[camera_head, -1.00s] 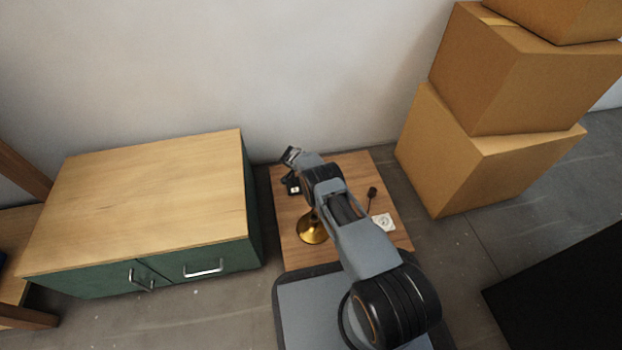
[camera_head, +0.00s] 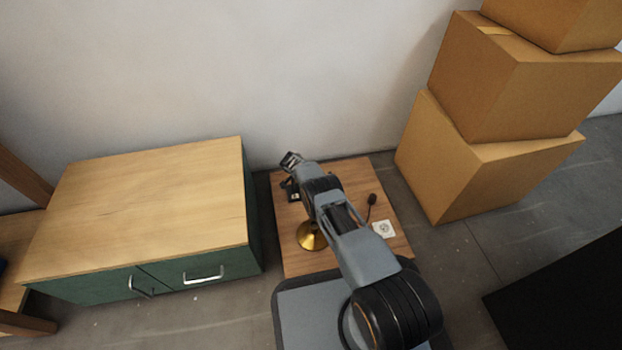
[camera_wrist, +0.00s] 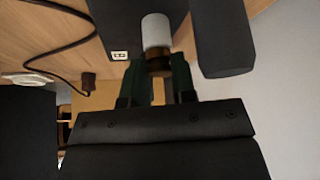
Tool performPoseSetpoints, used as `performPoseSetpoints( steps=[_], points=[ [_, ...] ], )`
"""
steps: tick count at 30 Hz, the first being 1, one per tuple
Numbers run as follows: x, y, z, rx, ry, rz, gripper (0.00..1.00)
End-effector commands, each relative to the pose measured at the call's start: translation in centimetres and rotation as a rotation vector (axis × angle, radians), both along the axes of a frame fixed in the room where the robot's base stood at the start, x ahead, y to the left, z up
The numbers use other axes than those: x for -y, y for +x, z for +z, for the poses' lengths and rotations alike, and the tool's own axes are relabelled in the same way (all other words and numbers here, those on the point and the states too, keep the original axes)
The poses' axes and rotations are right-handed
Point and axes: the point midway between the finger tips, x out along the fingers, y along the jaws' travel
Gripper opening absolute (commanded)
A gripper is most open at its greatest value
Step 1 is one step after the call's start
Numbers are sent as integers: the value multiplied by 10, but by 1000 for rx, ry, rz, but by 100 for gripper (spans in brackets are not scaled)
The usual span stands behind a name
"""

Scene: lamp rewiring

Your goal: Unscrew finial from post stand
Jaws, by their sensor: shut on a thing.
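My gripper (camera_wrist: 156,72) is shut on a small brass-brown piece (camera_wrist: 159,66), apparently the finial, gripped between its two dark green fingers. A white cylinder (camera_wrist: 156,31) adjoins this piece, in front of a dark block (camera_wrist: 120,20) with a small white socket on its side. In the head view my gripper (camera_head: 291,160) is over the back left of the small wooden table (camera_head: 290,262), above the dark block (camera_head: 293,194). A brass round base (camera_head: 311,236) stands near the table's front, partly covered by my arm. The finial is hidden in the head view.
A dark cord ends in a plug (camera_wrist: 88,82) on the table. A white outlet plate (camera_head: 384,229) lies at the table's right. A green cabinet (camera_head: 150,205) stands left and stacked cardboard boxes (camera_head: 480,165) right. The wall is close behind.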

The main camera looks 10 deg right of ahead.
Motion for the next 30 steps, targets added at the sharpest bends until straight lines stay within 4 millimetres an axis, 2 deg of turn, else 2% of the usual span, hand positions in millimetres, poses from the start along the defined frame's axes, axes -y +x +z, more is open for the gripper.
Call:
performPoseSetpoints(
  steps=[5,10,16,21,27,28,30],
  points=[
    [1,-1,7,-3,-1,82,4],
    [3,-3,9,-4,1,340,4],
    [4,-4,3,-3,1,616,4],
    [3,-3,1,-2,0,702,4],
    [3,-3,0,-1,-1,702,4],
    [3,-3,0,-2,-1,702,27],
    [3,-3,0,-2,-1,702,33]
  ],
)
